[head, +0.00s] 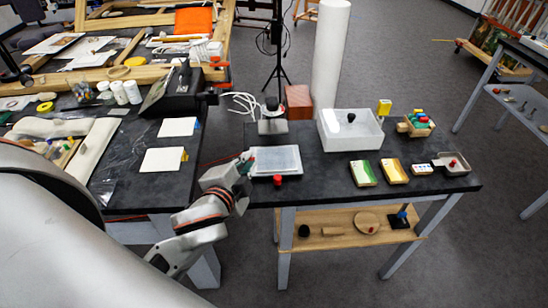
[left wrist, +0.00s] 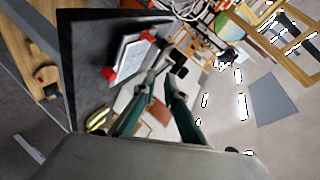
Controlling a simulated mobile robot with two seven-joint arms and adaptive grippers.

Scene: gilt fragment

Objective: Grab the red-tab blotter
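A pale flat rectangular pad (head: 275,158), apparently the red-tab blotter, lies near the left front of the right-hand dark table. A red piece (head: 278,180) shows at its front edge. In the left wrist view the pale pad (left wrist: 128,52) lies beyond the fingers, with red pieces at its edge. My left gripper (head: 248,161) is at the pad's left edge, close to it; I cannot tell whether it touches. In the left wrist view its green-sided fingers (left wrist: 164,82) are apart, with nothing seen held between them. My right gripper is out of view.
Two white cards with a blue tab (head: 178,127) and a yellow tab (head: 162,160) lie on the left table. A white tub (head: 350,141), small trays (head: 395,171) and a block caddy (head: 416,124) stand to the right. A tall white roll (head: 330,55) rises behind.

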